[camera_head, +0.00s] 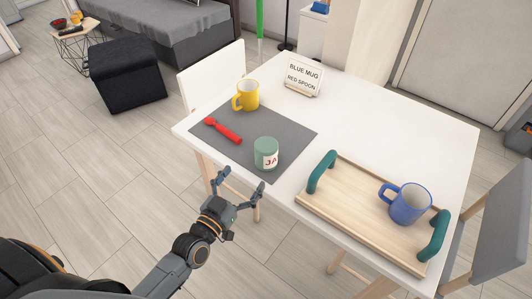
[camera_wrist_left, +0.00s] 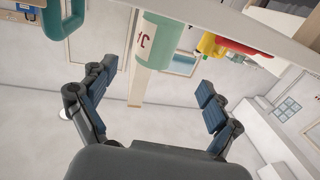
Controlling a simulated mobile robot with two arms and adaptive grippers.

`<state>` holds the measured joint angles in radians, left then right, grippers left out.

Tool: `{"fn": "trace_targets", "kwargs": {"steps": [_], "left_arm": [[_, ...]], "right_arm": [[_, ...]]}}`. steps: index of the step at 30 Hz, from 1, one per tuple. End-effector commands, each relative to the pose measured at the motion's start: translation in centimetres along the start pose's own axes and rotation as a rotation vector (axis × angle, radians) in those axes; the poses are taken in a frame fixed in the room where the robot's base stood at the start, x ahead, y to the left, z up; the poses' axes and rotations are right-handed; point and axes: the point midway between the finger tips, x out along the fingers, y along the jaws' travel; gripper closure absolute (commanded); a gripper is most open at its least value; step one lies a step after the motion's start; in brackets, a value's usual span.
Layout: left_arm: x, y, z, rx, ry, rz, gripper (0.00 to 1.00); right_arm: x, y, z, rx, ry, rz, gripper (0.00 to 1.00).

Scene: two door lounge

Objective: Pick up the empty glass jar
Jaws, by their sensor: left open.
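The glass jar (camera_head: 266,154) is a small greenish jar with a white label showing red letters "JA". It stands upright near the front edge of a grey mat (camera_head: 285,133) on the white table. My left gripper (camera_head: 240,184) is open and empty, just off the table's front edge, with its fingers pointing toward the jar. In the left wrist view the jar (camera_wrist_left: 157,42) appears beyond the spread fingertips (camera_wrist_left: 157,84), roughly centred between them and not touched. I cannot tell whether the jar is empty. My right gripper is not in view.
A sign (camera_head: 303,78) reads "BLUE MUG RED SPOON". To the right, a wooden tray (camera_head: 345,206) with green handles holds a blue mug (camera_head: 408,206). The table's far right is clear.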

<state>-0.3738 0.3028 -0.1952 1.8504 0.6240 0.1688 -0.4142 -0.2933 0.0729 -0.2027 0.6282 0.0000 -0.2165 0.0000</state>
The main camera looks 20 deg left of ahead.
Motion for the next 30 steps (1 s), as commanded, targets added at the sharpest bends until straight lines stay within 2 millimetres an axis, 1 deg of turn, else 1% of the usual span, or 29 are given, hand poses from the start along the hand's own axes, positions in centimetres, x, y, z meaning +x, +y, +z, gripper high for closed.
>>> {"fn": "trace_targets", "kwargs": {"steps": [1, 3, 6, 9, 16, 24, 27, 30], "left_arm": [[1.2, 0.1, -0.2, -0.001, 0.003, 0.0, 0.11], [2.6, 0.1, -0.1, -0.001, 0.003, 0.0, 0.11], [4.4, 0.1, 0.0, -0.002, 0.001, 0.0, 0.11], [5.7, 0.1, 0.0, -0.001, -0.001, 0.001, 0.11], [7.2, 0.2, 0.2, -0.001, -0.002, 0.001, 0.11], [10.9, 0.6, 0.6, 0.0, -0.001, 0.002, 0.11], [11.6, 0.6, 0.6, -0.001, -0.003, 0.002, 0.11], [11.8, 0.6, 0.6, -0.001, -0.003, 0.002, 0.11]], "right_arm": [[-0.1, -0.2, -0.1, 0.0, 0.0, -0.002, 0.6], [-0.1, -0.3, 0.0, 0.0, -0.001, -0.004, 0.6], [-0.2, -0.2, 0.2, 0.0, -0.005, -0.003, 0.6], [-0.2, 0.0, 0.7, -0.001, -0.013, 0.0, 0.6], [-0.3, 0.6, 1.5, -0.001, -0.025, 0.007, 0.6], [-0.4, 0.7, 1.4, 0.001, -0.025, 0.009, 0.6], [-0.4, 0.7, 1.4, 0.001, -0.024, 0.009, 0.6], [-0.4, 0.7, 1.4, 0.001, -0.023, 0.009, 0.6]]}}
